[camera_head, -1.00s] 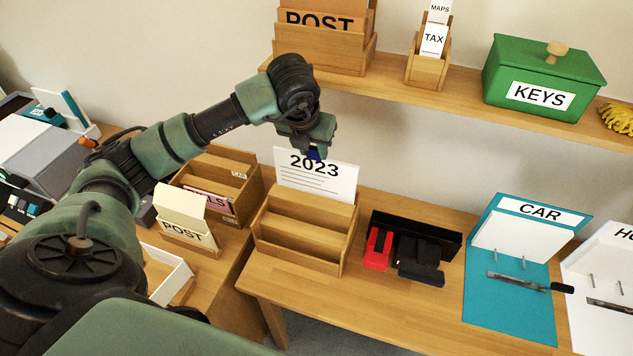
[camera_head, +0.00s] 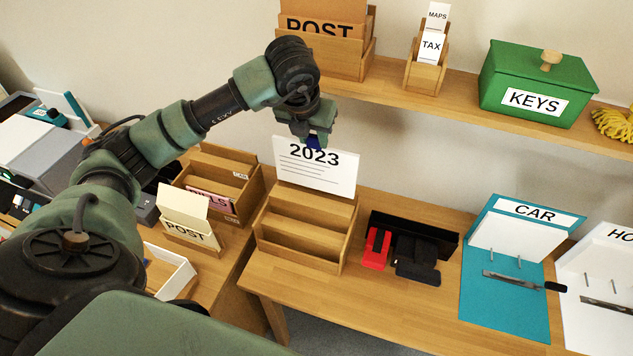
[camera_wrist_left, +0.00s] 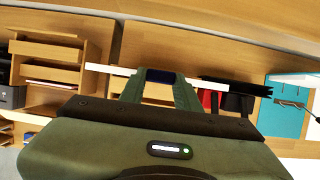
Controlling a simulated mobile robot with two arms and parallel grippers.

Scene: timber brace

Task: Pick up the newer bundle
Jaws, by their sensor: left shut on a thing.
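The bundle marked 2023 (camera_head: 318,168) is a white sheet-like stack with printed lines, upright above the back of a wooden tiered holder (camera_head: 300,232) on the desk. My left gripper (camera_head: 314,141) is shut on its top edge. In the left wrist view the bundle (camera_wrist_left: 100,69) shows edge-on as a white strip between the fingers of my left gripper (camera_wrist_left: 160,76). The bundle's lower edge is near the holder's back; I cannot tell whether it still touches. My right gripper is not in view.
A red stapler-like item (camera_head: 376,248) and black items (camera_head: 418,262) lie right of the holder. A CAR clipboard (camera_head: 505,300) is further right. A shelf (camera_head: 455,92) above holds a green KEYS box (camera_head: 535,90). A POST holder (camera_head: 188,228) stands left.

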